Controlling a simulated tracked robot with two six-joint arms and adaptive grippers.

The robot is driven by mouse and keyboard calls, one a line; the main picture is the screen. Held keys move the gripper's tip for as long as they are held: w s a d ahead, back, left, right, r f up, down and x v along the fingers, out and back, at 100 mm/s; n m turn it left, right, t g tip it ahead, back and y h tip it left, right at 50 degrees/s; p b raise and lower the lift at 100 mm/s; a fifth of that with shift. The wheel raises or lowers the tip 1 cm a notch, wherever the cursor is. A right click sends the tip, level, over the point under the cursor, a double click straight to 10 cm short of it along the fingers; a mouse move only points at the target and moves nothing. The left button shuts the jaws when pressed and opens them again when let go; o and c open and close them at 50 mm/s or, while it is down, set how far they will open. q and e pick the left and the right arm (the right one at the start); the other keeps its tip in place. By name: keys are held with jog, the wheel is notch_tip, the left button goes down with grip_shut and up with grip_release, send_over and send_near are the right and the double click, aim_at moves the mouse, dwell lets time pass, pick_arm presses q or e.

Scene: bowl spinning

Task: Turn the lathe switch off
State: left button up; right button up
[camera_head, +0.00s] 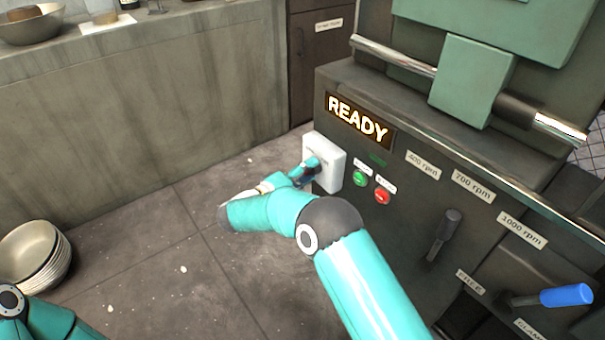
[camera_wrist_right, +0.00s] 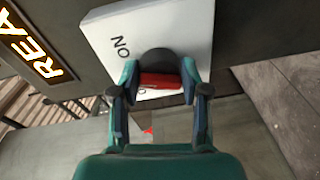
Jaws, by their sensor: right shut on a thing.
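The lathe (camera_head: 420,95) stands at the right of the head view with a white switch plate (camera_head: 334,160) on its side face. In the right wrist view the plate (camera_wrist_right: 185,25) is marked ON near a dark round hub with a red switch handle (camera_wrist_right: 158,80); a second label is mostly covered. My right gripper (camera_head: 309,170) is at the plate, its two fingers (camera_wrist_right: 160,85) shut on the red handle from both sides. In the head view the gripper hides the handle. My left arm shows at the lower left corner; its gripper is out of view.
A lit READY sign (camera_head: 358,121) is above the plate. A green button (camera_head: 360,178) and a red button (camera_head: 382,196) sit just right of it. A speed lever (camera_head: 445,235) and a blue-handled lever (camera_head: 565,295) are farther right. Stacked bowls (camera_head: 35,255) stand lower left.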

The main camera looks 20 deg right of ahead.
jog(key=n, duration=0.2)
jog(key=n+p, duration=0.1)
jog(key=shift+d+r+g, duration=0.25)
jog(key=shift+g, duration=0.05)
jog(key=n+p, duration=0.1)
jog(key=n, duration=0.2)
jog(key=shift+n+g, duration=0.3)
jog(key=n+p, duration=0.1)
jog(key=n, duration=0.2)
jog(key=shift+g+p, duration=0.3)
jog(key=shift+f+n+g+p, duration=0.2)
jog(key=shift+n+g+p, duration=0.1)
jog(key=shift+n, duration=0.7)
jog(key=shift+a+f, duration=0.1)
jog(key=o, duration=1.1)
jog(key=shift+w+f, duration=0.1)
jog(key=shift+a, duration=0.1)
